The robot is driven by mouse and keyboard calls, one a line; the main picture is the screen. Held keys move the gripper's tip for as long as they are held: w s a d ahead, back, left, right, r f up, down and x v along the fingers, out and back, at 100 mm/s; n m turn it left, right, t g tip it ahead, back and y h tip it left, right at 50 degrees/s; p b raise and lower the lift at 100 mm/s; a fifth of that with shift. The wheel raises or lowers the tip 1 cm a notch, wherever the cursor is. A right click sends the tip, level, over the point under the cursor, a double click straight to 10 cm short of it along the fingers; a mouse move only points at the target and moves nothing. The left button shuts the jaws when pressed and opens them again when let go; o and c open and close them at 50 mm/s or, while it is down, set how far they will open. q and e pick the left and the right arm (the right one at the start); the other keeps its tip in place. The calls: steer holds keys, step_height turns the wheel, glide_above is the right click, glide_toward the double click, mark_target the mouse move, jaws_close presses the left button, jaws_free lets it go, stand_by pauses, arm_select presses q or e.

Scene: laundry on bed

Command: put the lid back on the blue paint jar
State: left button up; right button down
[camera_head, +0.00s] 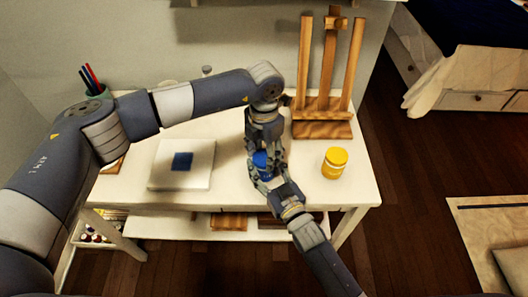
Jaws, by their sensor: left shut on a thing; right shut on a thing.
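The blue paint jar (262,161) stands at the middle of the white table, mostly covered by my two grippers. My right gripper (260,177) comes in from the lower right and is shut around the jar. My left gripper (262,150) points straight down from above and is shut on the lid, directly over the jar. The lid is hidden between the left fingers and the jar top, so I cannot tell whether it touches the jar or is level.
A yellow jar (335,163) stands to the right on the table (225,193). A wooden easel (322,130) is behind it. A pale canvas (163,176) with a blue square lies to the left. A green pen cup (97,90) stands at the back left.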

arm_select(q)
steer(key=o, duration=1.2)
steer(key=shift+o, duration=0.2)
step_height(320, 180, up, 12)
arm_select(e)
steer(key=c, duration=0.6)
jaws_free()
steer(key=shift+c, duration=0.2)
